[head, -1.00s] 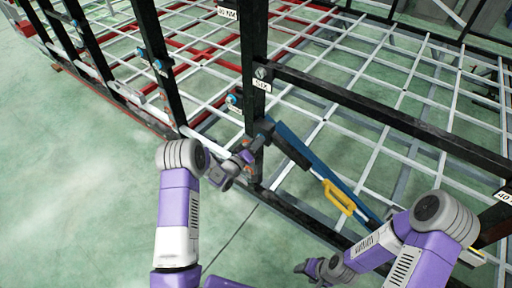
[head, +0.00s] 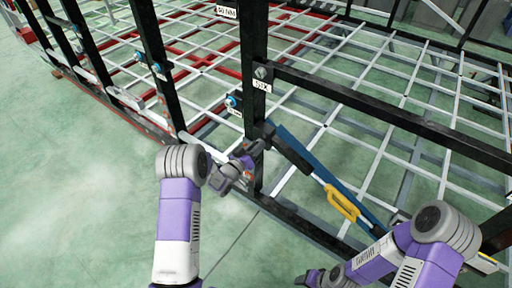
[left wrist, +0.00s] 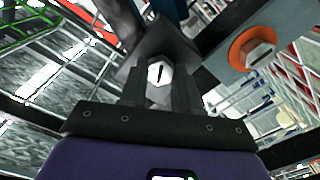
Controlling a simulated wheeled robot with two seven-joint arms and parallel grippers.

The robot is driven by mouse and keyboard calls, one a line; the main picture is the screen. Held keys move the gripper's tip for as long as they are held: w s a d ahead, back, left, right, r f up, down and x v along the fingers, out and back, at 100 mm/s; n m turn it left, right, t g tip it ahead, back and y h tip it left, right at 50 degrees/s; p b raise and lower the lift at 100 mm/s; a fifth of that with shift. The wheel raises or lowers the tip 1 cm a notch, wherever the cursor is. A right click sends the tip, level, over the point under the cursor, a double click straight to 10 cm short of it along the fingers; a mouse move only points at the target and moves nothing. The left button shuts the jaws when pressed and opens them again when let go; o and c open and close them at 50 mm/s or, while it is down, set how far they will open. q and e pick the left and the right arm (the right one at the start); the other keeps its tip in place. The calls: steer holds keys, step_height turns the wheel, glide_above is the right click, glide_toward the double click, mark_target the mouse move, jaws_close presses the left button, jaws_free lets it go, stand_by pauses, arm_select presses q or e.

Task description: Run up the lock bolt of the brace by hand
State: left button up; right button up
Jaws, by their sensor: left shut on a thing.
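The brace (head: 308,156) is a blue and black diagonal bar with a yellow handle (head: 342,201), running from the black upright post down to the right. My left gripper (head: 252,152) is at the brace's upper end, beside the post. In the left wrist view its two dark fingers (left wrist: 160,92) are shut on the lock bolt (left wrist: 160,72), a pale hexagonal head with a dark mark, in front of a dark block. The bolt is hidden in the head view. My right gripper (head: 312,279) is low at the bottom edge, away from the brace; its fingers are too small to read.
A bolt on an orange washer (left wrist: 254,52) sits right of the fingers in the left wrist view. The black post (head: 254,60) and a black crossbar (head: 380,118) stand close to my left arm. White grid bars fill the frame behind. Green floor is clear at left.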

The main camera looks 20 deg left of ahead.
arm_select(q)
steer(key=shift+s+a+f, duration=0.1)
steer(key=shift+a+f, duration=0.05)
steer(key=shift+f, duration=0.15)
steer(key=o, duration=1.1)
steer(key=shift+s+r, duration=0.1)
steer(key=shift+r, duration=0.05)
steer(key=shift+c, duration=0.2)
steer(key=shift+r, duration=0.1)
steer(key=v, duration=0.7)
steer(key=shift+s, duration=0.2)
